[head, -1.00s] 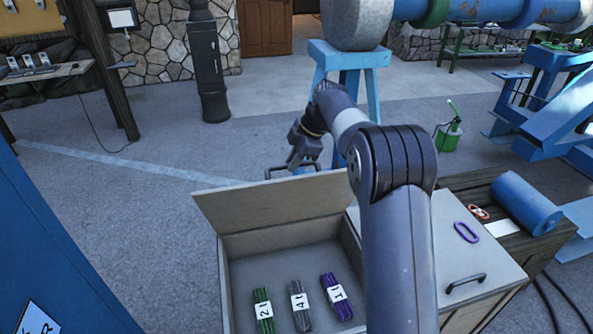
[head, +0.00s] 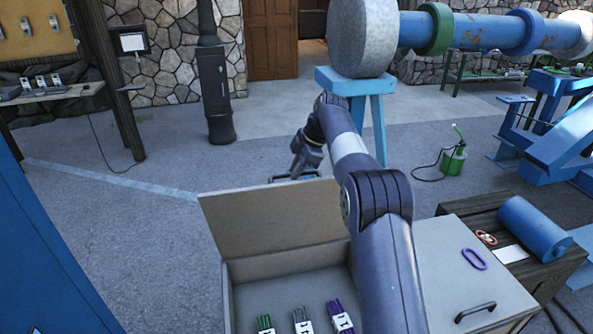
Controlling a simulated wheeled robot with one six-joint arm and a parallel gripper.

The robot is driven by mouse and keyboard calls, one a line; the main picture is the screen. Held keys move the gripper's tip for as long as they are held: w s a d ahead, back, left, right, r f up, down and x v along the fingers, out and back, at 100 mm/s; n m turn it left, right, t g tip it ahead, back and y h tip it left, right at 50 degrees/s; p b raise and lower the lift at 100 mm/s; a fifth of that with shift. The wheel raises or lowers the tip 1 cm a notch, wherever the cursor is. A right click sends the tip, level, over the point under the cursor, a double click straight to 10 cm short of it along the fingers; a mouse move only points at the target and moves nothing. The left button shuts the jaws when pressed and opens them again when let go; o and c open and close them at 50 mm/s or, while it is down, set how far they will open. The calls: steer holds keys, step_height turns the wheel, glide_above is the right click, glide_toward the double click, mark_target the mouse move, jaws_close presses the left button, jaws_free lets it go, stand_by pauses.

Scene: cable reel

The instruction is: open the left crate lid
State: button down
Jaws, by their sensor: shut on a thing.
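The left crate (head: 229,303) is open, and its lid (head: 275,222) stands raised at the crate's far side with its inner face towards me. My gripper (head: 294,176) is beyond the lid's top edge, shut on the lid's dark handle (head: 279,179). Part of the handle and the fingertips are hard to make out behind the lid's edge. Inside the crate lie a green bundle (head: 265,323), a grey bundle (head: 302,321) and a purple bundle (head: 340,318), each with a white label. My arm hides the crate's right side.
A closed lid with a dark handle (head: 475,312) and a purple ring (head: 474,259) is at the right. A blue roll (head: 535,228) lies on a wooden crate (head: 467,209). A blue stand (head: 378,135) is beyond my arm. Floor left of the crate is clear.

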steer(key=shift+f, duration=0.45)
steer(key=c, duration=1.8)
jaws_free()
steer(key=shift+o, duration=0.8)
steer(key=shift+w+f, duration=0.1)
steer(key=shift+w, duration=0.1)
steer(key=shift+o, duration=1.2)
steer(key=shift+r, duration=0.3)
steer(key=v, duration=0.7)
steer(key=shift+r, duration=0.15)
steer(key=x, duration=0.6)
steer(key=shift+a+f, duration=0.15)
steer(key=shift+f, duration=0.2)
steer(key=shift+s+a+f, duration=0.1)
steer(key=shift+f, duration=0.15)
steer(key=shift+s+f, duration=0.1)
steer(key=shift+s, duration=0.2)
